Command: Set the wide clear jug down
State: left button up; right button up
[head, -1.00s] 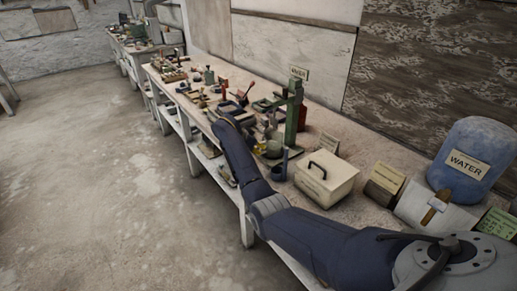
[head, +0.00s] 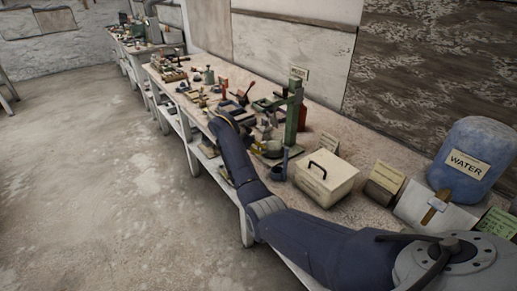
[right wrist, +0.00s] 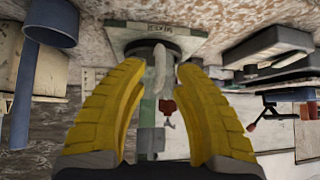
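I cannot make out a wide clear jug for certain in either view. A pale greenish vessel (head: 272,149) stands at the foot of the green drill press in the head view; I cannot tell if it is the jug. My right gripper (right wrist: 162,68) shows two yellow fingers held apart in the right wrist view. A pale upright shape shows between and beyond the fingertips, with no clear contact. My left gripper is not in view.
Several small tools lie farther along. A blue water container (head: 470,160) stands at right. The floor (head: 90,190) is clear.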

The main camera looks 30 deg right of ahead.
jog(key=v, duration=1)
jog(key=s+a+f+n+t+y, duration=0.25)
jog(key=a+f+n+t, duration=0.25)
jog(key=f+n+t, duration=0.35)
jog(key=s+a+f+n+y, duration=0.2)
jog(key=s+a+f+n, duration=0.15)
jog(key=f, duration=0.75)
jog(key=s+a+f+n+y, duration=0.2)
jog(key=s+a+f, duration=0.2)
jog(key=f, duration=0.8)
jog(key=s+a+f+n+g, duration=0.1)
jog(key=s+f, duration=0.5)
jog(key=f, duration=0.3)
jog(key=s+a+f+n+g, duration=0.1)
jog(key=s+f+g, duration=0.1)
jog(key=s+f, duration=0.45)
jog(key=s+f+n+g+y, duration=0.2)
jog(key=s+f+g, duration=0.1)
jog(key=s+f, duration=1.7)
jog(key=s+d+f+n+g, duration=0.1)
jog(key=s+f, duration=0.1)
jog(key=s, duration=1.1)
jog(key=s+f+n+g, duration=0.1)
jog(key=s+f+g, duration=0.1)
jog(key=s, duration=1.2)
jog(key=shift+d+f, duration=0.4)
jog(key=shift+f, duration=0.25)
